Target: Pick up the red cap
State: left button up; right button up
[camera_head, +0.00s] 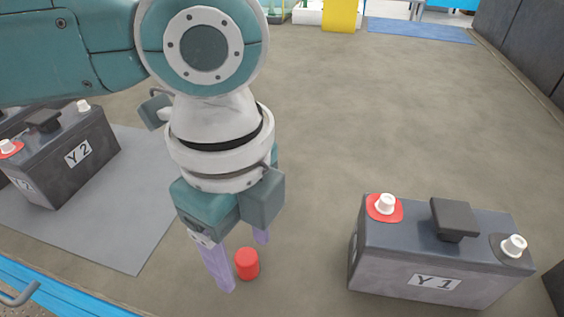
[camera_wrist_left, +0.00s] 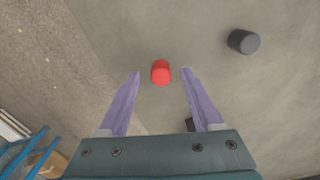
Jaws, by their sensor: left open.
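The red cap (camera_head: 247,264) is a small red cylinder standing on the floor or surface in the middle front of the head view. It also shows in the left wrist view (camera_wrist_left: 161,72), a little beyond the fingertips and between their lines. My left gripper (camera_head: 243,262) points down at the cap with its two purple fingers apart. In the left wrist view the open fingers (camera_wrist_left: 160,72) have nothing between them that they touch. My right gripper is not in these views.
A battery marked Y 1 (camera_head: 435,264) stands to the right, with a red ring on one terminal. A battery marked Y 2 (camera_head: 62,160) stands on a grey mat (camera_head: 125,235) at the left. A black cap (camera_wrist_left: 243,41) lies right of the red cap in the wrist view.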

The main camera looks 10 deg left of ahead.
pick_arm(q)
jog(key=shift+f, duration=0.15)
grip_shut()
dwell(0.4)
